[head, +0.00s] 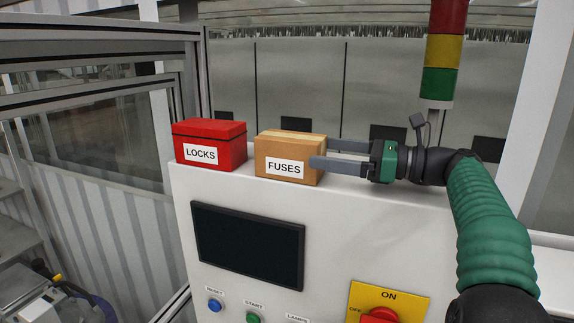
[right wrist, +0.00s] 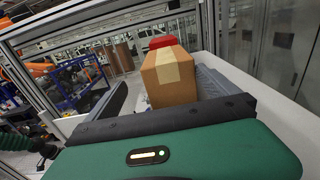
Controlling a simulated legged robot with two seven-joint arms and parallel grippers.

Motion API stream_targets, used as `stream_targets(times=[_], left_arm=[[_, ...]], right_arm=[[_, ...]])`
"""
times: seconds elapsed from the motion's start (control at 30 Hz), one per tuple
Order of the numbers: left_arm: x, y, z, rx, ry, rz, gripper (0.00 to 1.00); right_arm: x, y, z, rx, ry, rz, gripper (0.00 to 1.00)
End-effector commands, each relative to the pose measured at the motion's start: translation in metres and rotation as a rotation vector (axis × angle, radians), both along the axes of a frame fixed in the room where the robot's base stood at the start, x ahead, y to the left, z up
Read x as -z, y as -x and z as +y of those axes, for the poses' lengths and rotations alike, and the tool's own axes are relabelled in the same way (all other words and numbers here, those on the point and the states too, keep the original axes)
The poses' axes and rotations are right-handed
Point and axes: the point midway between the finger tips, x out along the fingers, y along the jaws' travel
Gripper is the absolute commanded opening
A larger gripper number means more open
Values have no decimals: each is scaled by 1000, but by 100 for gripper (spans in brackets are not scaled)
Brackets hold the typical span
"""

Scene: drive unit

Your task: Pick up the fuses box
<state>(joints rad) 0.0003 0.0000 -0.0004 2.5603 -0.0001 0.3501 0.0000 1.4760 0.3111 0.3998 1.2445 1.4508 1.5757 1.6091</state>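The fuses box (head: 290,149) is a brown cardboard box with a white FUSES label and lighter tape. It stands upright on top of the white drive unit cabinet (head: 340,215). My right gripper (head: 322,154) comes in from the right and is open, with one finger in front of the box's right end and the other behind it. In the right wrist view, the box (right wrist: 169,82) sits between the two spread fingers (right wrist: 160,98), with gaps beside it. My left gripper is in neither view.
A red LOCKS box (head: 210,146) stands just left of the fuses box. A red, yellow and green signal tower (head: 441,52) rises behind my right arm. The cabinet front carries a dark screen (head: 248,246), buttons and a yellow switch plate (head: 402,300).

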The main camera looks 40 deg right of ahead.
Motion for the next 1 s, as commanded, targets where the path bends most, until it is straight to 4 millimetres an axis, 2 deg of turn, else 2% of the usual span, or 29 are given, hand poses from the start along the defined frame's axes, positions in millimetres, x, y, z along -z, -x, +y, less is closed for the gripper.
stream_targets(times=[0.17, 0.37, 0.5, 0.7, 0.77, 1.0], left_arm=[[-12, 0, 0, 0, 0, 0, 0], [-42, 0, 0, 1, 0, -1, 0], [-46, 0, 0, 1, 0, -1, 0], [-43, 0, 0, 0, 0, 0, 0], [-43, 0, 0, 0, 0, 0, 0], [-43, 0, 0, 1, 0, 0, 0]], right_arm=[[-3, -18, 8, -2, -2, 0, 98], [-10, -50, 22, -5, -4, 0, 98], [-4, -67, 31, -3, -1, 0, 98], [-1, -68, 31, -1, 1, 0, 98], [-1, -68, 30, -1, 0, -1, 93], [-1, -66, 30, 0, 0, -2, 62]])
